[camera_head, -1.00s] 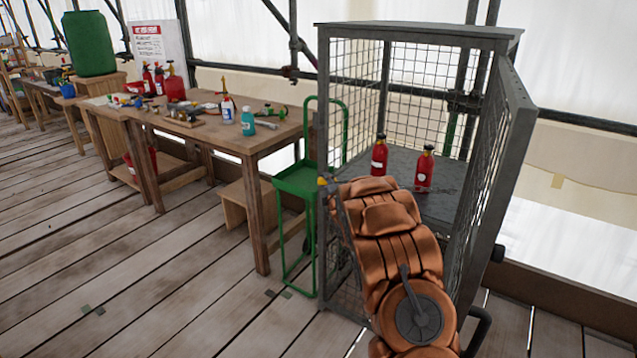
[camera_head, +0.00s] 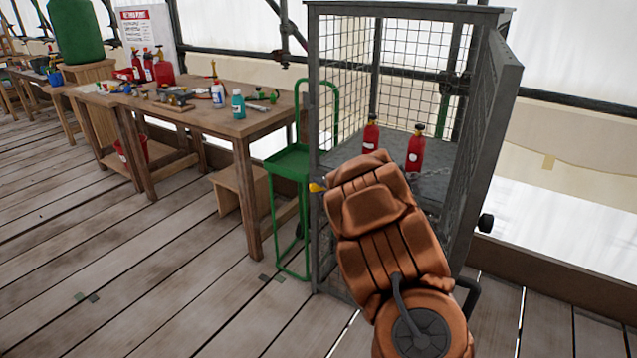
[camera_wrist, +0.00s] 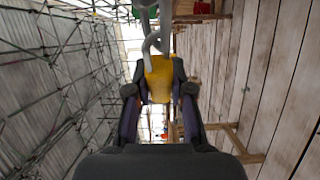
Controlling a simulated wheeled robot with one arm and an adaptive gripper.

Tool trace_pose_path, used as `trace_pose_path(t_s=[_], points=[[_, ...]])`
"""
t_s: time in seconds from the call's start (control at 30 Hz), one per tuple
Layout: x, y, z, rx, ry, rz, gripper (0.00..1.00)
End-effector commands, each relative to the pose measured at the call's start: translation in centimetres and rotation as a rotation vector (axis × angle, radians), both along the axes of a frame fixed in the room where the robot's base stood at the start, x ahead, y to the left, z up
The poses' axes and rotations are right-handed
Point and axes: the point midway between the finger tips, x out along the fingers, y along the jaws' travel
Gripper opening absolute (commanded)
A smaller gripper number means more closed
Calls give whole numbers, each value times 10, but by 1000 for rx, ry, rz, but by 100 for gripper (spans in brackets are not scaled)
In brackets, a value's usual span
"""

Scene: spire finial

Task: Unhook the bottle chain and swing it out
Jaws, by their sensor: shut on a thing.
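In the wrist view my gripper (camera_wrist: 160,88) is shut on a yellow end piece (camera_wrist: 159,76) of the chain. Grey metal links (camera_wrist: 153,40) run from it toward the top of that view. In the head view a small yellow bit (camera_head: 316,187) shows at the cage's left front post; my arm hides the gripper there. Part of a thin grey chain (camera_head: 430,199) shows to the right of my arm, inside the cage (camera_head: 407,13). Two red bottles, one at the left (camera_head: 371,137) and one at the right (camera_head: 415,153), stand upright on the cage shelf.
The cage's mesh door (camera_head: 488,120) stands open at the right. A green hand cart (camera_head: 290,162) stands just left of the cage. A wooden workbench (camera_head: 235,126) with bottles and tools is further left. The plank floor (camera_head: 170,260) in front is clear.

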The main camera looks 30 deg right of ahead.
Motion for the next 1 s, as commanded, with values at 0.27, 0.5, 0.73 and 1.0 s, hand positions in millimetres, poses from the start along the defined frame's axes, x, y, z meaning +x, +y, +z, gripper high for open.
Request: trace_pose_path(t_s=[0.27, 0.5, 0.73, 1.0], points=[[-6, 4, -2, -1, 3, 20, 0], [-6, 4, -1, -1, 3, 20, 0], [-6, 3, -1, -1, 2, 18, 42], [-6, 3, 0, -1, 0, 16, 48]])
